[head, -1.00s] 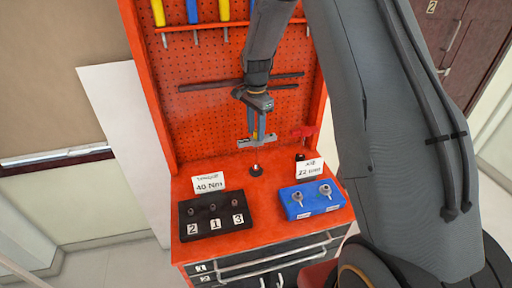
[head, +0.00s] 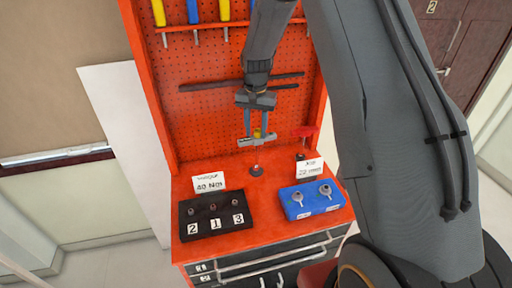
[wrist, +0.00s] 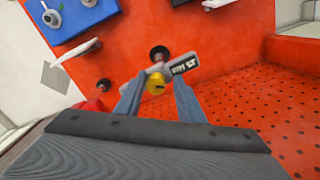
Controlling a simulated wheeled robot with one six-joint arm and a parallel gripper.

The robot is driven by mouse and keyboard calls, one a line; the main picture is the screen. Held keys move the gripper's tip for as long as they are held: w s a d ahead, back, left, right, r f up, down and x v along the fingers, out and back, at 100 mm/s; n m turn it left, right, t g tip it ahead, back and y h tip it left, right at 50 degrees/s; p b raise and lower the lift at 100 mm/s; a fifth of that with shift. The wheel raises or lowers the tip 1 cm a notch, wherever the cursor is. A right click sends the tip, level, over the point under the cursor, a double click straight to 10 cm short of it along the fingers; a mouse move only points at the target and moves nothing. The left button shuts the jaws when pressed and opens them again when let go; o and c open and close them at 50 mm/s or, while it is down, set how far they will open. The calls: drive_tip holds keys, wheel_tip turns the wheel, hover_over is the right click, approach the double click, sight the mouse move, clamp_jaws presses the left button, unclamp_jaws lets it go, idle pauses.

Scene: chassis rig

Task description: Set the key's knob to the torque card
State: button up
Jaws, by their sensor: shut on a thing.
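The key is a grey bar (head: 257,141) with a yellow knob (wrist: 155,83) and a dark label (wrist: 184,64), whose reading looks upside down and is too small to be sure of. My gripper (head: 257,134) points down with its fingers on either side of the yellow knob, shut on it. The key is above a round black base (head: 256,170) on the bench; I cannot tell whether they touch. The torque card (head: 210,182) stands at the left behind the black block and reads 40 Nm.
The black block (head: 214,226) carries tags 2, 1, 3. The blue block (head: 311,208) holds two metal pieces, with a second card (head: 310,169) behind it. A red-topped item (head: 305,131) is right of my gripper. The pegboard (head: 215,100) rises behind.

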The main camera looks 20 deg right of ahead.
drive_tip(key=shift+s+d+f, duration=0.1)
drive_tip(key=shift+s+f, duration=0.1)
drive_tip(key=shift+f, duration=0.15)
